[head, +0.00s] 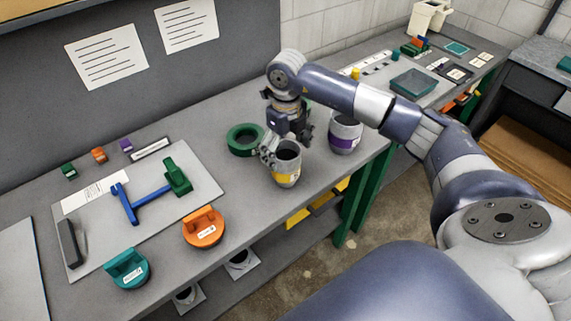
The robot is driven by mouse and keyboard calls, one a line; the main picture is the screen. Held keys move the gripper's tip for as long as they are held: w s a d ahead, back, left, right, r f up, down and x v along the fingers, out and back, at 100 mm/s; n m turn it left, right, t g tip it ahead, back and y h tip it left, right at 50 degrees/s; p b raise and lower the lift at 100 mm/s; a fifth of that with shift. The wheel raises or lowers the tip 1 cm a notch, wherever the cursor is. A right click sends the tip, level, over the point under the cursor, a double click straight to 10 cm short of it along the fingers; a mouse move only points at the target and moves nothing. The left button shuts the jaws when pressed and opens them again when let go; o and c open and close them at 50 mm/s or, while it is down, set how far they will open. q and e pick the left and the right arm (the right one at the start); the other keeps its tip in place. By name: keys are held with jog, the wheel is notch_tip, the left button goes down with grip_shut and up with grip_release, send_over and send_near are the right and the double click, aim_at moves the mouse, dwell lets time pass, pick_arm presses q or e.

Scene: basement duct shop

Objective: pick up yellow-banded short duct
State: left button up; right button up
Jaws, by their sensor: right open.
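The yellow-banded short duct (287,164) stands upright on the grey workbench near its front edge. It is a grey open-topped cylinder with a yellow band. My right gripper (280,152) is at its upper left rim, pointing down, with its fingers open. The fingers partly cover the duct's left side, and I cannot tell whether they touch it. My left gripper is not in the head view.
A purple-banded duct (345,134) stands to the right, beneath my right forearm. A green ring (244,139) lies behind left. An orange tool (204,227) and a teal tool (127,268) sit near the front edge. A board (205,187) holds blue and green parts.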

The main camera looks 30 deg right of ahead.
aim_at(286, 159)
jog(key=shift+f, duration=0.3)
jog(key=shift+w+f+p, duration=0.1)
jog(key=shift+f+p, duration=0.25)
notch_tip(286, 159, down, 4)
jog(key=shift+w+f+p, duration=0.1)
jog(key=shift+f+p, duration=0.05)
jog(key=shift+p, duration=0.8)
jog(key=shift+f, duration=0.15)
jog(key=c, duration=0.8)
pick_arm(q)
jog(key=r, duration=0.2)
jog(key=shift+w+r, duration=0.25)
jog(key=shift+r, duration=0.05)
pick_arm(e)
jog(key=c, duration=0.5)
